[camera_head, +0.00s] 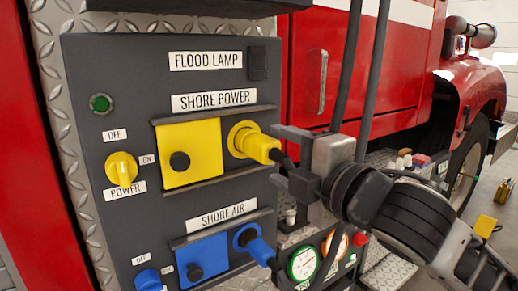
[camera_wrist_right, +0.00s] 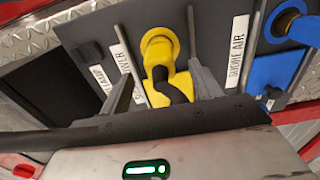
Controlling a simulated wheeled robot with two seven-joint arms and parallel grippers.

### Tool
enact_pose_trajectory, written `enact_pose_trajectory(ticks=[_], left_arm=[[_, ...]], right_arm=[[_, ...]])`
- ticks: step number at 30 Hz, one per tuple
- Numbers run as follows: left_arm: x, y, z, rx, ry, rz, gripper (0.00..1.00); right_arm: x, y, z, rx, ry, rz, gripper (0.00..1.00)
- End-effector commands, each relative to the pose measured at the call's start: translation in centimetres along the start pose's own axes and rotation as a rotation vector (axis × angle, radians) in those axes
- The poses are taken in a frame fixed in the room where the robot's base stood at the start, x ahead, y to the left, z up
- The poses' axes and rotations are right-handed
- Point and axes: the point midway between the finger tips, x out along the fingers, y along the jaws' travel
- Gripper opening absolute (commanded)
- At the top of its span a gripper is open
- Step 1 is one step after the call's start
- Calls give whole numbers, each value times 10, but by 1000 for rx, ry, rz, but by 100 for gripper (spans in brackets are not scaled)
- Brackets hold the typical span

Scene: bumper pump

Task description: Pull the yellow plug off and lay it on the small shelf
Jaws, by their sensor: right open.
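The yellow plug (camera_head: 262,150) sits in the yellow round socket (camera_head: 238,133) under the SHORE POWER label on the dark panel. A dark cable leaves its outer end. My right gripper (camera_head: 276,156) is open at the plug's right end, one finger above and one below. In the right wrist view the plug (camera_wrist_right: 172,88) lies between the two open fingers (camera_wrist_right: 163,82), with visible gaps on both sides. Narrow ledges run above and below the yellow cover, the lower ledge (camera_head: 207,186) being one; I cannot tell which surface is the small shelf. My left gripper is not in view.
Below is a blue plug (camera_head: 261,250) in the SHORE AIR socket. A yellow power knob (camera_head: 121,169) and a yellow square cover (camera_head: 190,153) are on the panel. Gauges (camera_head: 303,262) stand at lower right. Dark hoses (camera_head: 372,75) hang behind my right gripper.

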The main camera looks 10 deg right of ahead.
Motion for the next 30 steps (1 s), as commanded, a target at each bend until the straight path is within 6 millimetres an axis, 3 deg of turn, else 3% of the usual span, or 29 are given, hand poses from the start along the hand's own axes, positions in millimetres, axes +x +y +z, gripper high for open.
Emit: enact_pose_trajectory(ticks=[9, 15, 30], left_arm=[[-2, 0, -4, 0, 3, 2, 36], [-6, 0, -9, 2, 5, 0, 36], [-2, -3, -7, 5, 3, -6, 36]], right_arm=[[46, 3, 0, 1, -1, -2, 64], [67, 2, 0, 0, 0, 0, 64], [77, 0, -1, -1, 1, 0, 64]])
